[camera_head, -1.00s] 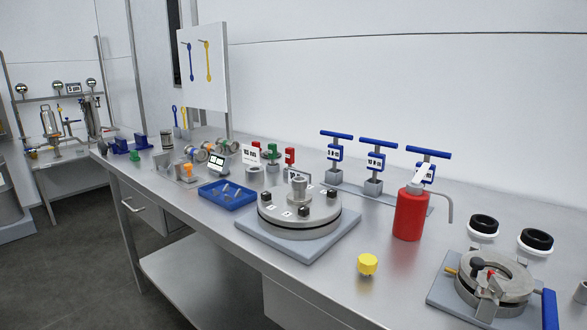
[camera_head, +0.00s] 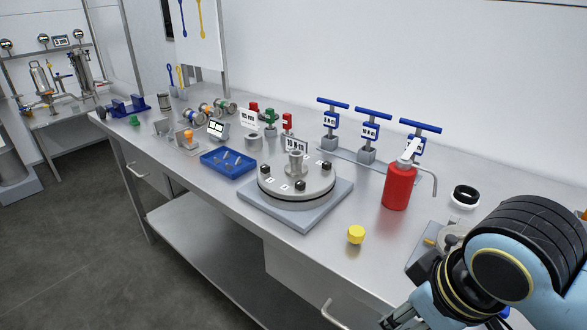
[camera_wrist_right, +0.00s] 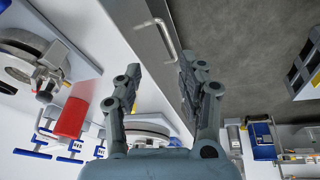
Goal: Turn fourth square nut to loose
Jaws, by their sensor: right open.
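A round grey flanged lid (camera_head: 290,194) with a short central pipe lies on a square grey base plate (camera_head: 318,214) on the bench. Which is the fourth I cannot tell. My right gripper (camera_head: 402,316) is at the bottom edge of the head view, in front of the bench and apart from the lid. In the right wrist view its fingers (camera_wrist_right: 160,72) are spread and empty. My left gripper is not in view.
A yellow knob (camera_head: 356,235) and a red bottle (camera_head: 398,187) stand right of the lid. A blue tray (camera_head: 228,163) lies to its left. Blue T-handled tools (camera_head: 370,131) stand behind. My right arm partly hides a clamp fixture (camera_head: 428,243).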

